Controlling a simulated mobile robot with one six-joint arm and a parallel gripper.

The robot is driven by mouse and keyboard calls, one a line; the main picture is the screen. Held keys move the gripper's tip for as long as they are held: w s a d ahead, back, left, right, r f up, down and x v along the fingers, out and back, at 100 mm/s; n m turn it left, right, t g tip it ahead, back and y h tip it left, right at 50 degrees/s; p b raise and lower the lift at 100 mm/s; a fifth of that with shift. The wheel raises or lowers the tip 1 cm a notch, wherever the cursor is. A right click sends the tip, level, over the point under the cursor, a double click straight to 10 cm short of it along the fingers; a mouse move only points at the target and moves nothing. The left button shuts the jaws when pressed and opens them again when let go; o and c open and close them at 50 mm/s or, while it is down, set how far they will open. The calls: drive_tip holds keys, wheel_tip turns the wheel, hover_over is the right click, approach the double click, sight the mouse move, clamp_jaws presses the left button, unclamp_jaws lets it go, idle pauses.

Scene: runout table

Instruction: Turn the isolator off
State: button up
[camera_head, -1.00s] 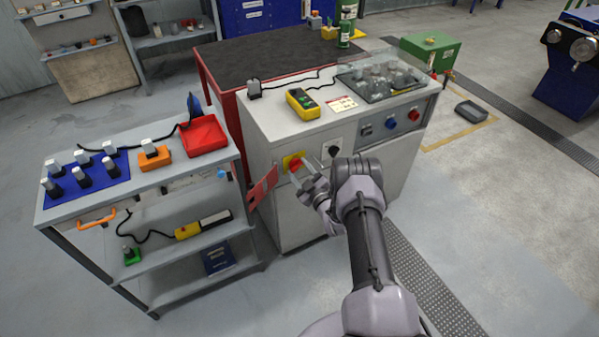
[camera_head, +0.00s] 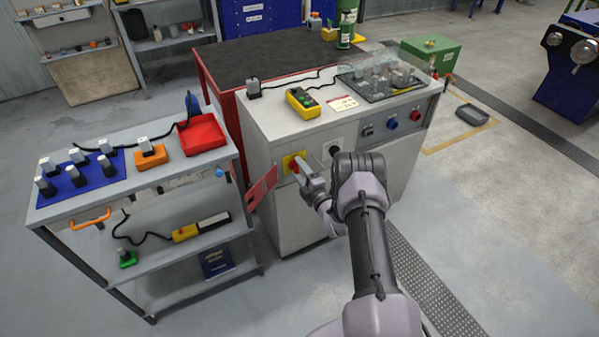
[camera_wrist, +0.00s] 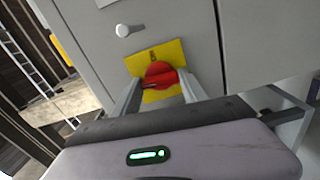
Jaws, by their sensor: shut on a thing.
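The isolator is a red rotary knob (camera_wrist: 160,74) on a yellow square plate (camera_wrist: 136,64), mounted on the front of the grey cabinet. In the head view the yellow plate (camera_head: 288,166) shows at the cabinet's upper left front, partly covered by my gripper. My gripper (camera_wrist: 160,88) is shut on the red knob, with one finger on each side of it in the wrist view. In the head view my gripper (camera_head: 302,170) reaches the knob from the right. The marks on the plate are too small to read.
A red tag or flap (camera_head: 262,187) hangs at the cabinet's left front edge. A black round switch (camera_head: 334,149) sits right of the isolator. A cart (camera_head: 60,214) with tools and a red tray (camera_head: 203,134) stands close on the left. A yellow pendant (camera_head: 302,102) lies on top.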

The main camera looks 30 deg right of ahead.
drive_tip(key=shift+f+n, duration=0.1)
drive_tip(key=shift+n, duration=0.5)
drive_tip(key=o, duration=1.4)
drive_tip(key=shift+c, duration=0.2)
drive_tip(key=shift+s, duration=0.15)
drive_tip(key=s+p, duration=0.5)
drive_tip(key=s, duration=1.2)
drive_tip(key=shift+s+d, duration=0.15)
drive_tip(key=shift+d, duration=0.2)
